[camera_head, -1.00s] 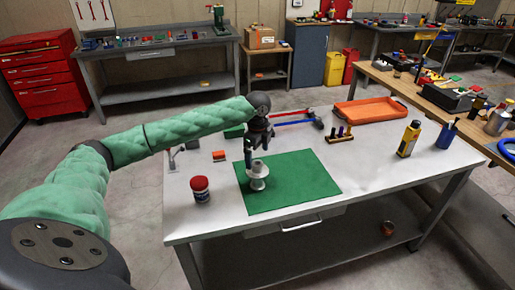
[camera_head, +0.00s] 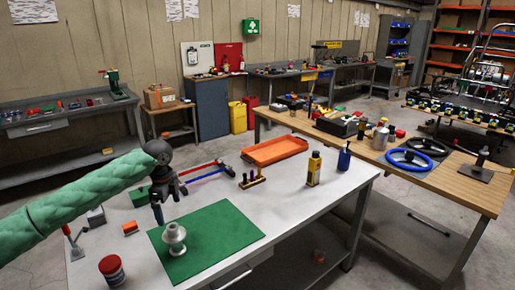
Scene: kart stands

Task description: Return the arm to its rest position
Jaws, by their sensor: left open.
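My left arm, in a green padded sleeve, comes in from the left over the worktable. Its dark left gripper (camera_head: 163,207) is open and empty, pointing down just behind and left of a silver flanged metal part (camera_head: 174,240). The part stands upright on the green mat (camera_head: 222,230) and looks apart from the fingers. My right gripper is out of the frame.
On the white table (camera_head: 290,200) are a red-capped jar (camera_head: 112,270), an orange tray (camera_head: 275,151), a yellow bottle (camera_head: 314,169), a blue cup (camera_head: 344,158) and a small wooden rack (camera_head: 252,180). A wooden bench (camera_head: 455,188) with steering wheels stands at right.

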